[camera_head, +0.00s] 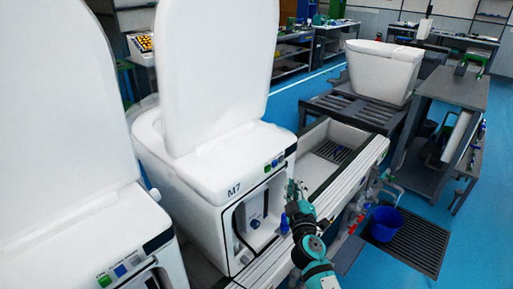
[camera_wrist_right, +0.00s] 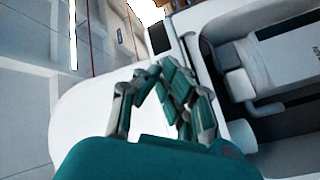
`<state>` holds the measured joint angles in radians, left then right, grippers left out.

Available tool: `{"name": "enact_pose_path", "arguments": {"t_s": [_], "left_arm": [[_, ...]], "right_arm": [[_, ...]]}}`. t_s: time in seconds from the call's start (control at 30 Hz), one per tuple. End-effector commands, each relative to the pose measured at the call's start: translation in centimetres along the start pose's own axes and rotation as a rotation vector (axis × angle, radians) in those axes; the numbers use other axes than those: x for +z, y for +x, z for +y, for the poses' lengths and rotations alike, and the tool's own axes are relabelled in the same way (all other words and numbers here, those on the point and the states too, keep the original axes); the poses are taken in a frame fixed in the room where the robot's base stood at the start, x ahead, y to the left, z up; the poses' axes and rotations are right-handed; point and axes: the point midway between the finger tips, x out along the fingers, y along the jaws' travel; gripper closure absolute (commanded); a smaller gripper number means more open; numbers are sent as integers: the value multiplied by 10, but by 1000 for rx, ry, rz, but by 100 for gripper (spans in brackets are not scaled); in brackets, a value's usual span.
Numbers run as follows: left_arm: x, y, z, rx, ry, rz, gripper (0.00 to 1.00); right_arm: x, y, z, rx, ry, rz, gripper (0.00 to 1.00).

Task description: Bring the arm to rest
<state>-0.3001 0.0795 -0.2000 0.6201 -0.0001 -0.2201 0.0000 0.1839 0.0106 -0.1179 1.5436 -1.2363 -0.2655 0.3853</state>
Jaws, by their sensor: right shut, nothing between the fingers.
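My right arm (camera_head: 309,247), teal and grey, comes up from the bottom of the head view. My right gripper (camera_head: 293,190) is beside the front right corner of the white toilet marked M7 (camera_head: 225,190). In the wrist view its fingers (camera_wrist_right: 157,72) meet at the tips with nothing between them, so the right gripper is shut. A white rounded surface shows behind the fingers in the wrist view. I cannot tell whether the gripper touches the toilet. My left gripper is not in view.
A second toilet (camera_head: 70,220) with raised lid stands at the left. The line's rail and empty station (camera_head: 345,165) run beside the gripper. A blue bucket (camera_head: 385,223) stands on a floor grate (camera_head: 420,245). A grey bench (camera_head: 450,88) and another white toilet (camera_head: 383,68) stand behind. Blue floor lies clear at the right.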

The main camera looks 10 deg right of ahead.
Motion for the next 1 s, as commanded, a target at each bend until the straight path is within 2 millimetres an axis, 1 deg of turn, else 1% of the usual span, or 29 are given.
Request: {"name": "enact_pose_path", "arguments": {"t_s": [0.07,0.17,0.27,0.3,0.37,0.4,0.47,0.5,0.57,0.6,0.67,0.7,0.77,0.8,0.87,0.9,0.97,1.0], "left_arm": [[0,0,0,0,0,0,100],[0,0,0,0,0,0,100],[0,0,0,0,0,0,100],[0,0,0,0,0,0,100],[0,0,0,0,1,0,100],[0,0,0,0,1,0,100],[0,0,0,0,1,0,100],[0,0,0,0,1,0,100],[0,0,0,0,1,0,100],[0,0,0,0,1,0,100],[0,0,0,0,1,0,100],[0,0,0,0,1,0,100],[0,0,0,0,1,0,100],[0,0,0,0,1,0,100],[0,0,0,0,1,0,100],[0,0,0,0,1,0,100],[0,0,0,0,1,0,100],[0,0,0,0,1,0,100]], "right_arm": [[3,-1,-4,-8,2,-6,100],[21,-7,-25,-54,14,-38,100],[57,-24,-66,-143,42,-105,100],[75,-34,-86,-187,57,-140,100],[104,-53,-118,-256,82,-198,100],[123,-68,-138,-301,97,-238,100],[150,-92,-167,-365,123,-299,100],[168,-109,-184,-406,139,-340,100],[194,-138,-210,-465,165,-404,100],[211,-159,-225,-502,180,-447,100],[236,-192,-247,-556,204,-514,100],[252,-215,-260,-590,221,-561,100],[275,-252,-277,-638,244,-630,100],[289,-277,-288,-667,259,-677,100],[310,-316,-301,-710,280,-749,100],[323,-344,-308,-736,295,-799,100],[341,-385,-318,-773,315,-874,100],[352,-414,-322,-795,328,-925,100]]}}
